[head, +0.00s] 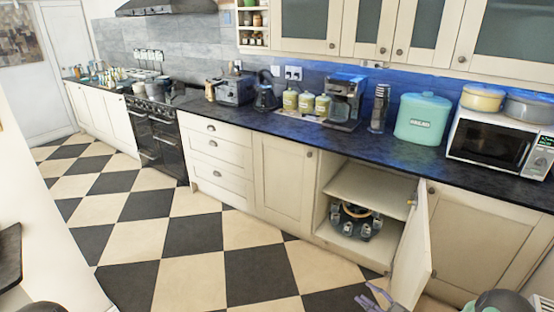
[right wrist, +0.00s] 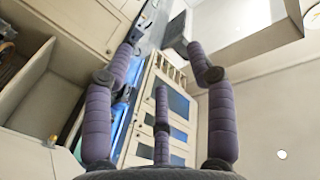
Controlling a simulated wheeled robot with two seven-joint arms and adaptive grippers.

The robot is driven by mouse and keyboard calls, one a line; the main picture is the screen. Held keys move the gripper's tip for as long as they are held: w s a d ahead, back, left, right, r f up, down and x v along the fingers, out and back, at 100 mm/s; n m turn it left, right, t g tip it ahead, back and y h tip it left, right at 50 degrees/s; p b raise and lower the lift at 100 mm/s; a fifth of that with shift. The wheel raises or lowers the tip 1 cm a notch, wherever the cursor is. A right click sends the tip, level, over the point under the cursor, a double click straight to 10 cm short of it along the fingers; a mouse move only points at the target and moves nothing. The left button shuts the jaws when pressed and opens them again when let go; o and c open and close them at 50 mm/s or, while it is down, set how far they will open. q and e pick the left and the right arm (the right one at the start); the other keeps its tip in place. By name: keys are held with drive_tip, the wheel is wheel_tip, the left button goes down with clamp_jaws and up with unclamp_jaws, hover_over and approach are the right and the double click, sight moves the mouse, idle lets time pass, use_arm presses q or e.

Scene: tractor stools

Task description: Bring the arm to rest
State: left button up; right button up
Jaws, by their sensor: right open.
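My right gripper (head: 376,298) shows at the bottom edge of the head view, low in front of the open cabinet. Its purple fingers are partly cut off there. In the right wrist view the right gripper (right wrist: 161,48) has its fingers spread apart, with nothing between them. My left gripper is not in view.
An open cabinet door (head: 412,245) stands out into the room close to my right gripper. A spice rack (head: 356,221) sits inside the cabinet. The counter (head: 300,124) holds a bread bin (head: 422,118) and microwave (head: 500,143). The checkered floor (head: 190,235) is clear.

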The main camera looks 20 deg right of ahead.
drive_tip(key=w+a+f+m+g+h, duration=0.25)
drive_tip(key=a+f, duration=0.35)
drive_tip(key=a, duration=0.3)
drive_tip(key=w+a+f+m+g+h, duration=0.1)
drive_tip(key=w+a+f+m+g, duration=0.15)
drive_tip(key=a+f, duration=0.5)
drive_tip(key=s+a+f+g, duration=0.3)
drive_tip(key=s+a+g, duration=0.7)
drive_tip(key=s+a, duration=0.8)
drive_tip(key=s, duration=0.4)
drive_tip(key=shift+a+f+g+h, duration=0.15)
drive_tip(key=shift+a+g+h, duration=0.15)
drive_tip(key=shift+a+h, duration=0.05)
drive_tip(key=shift+c, duration=1.4)
drive_tip(key=shift+s+d, duration=0.1)
drive_tip(key=shift+d, duration=0.05)
drive_tip(key=shift+c, duration=0.3)
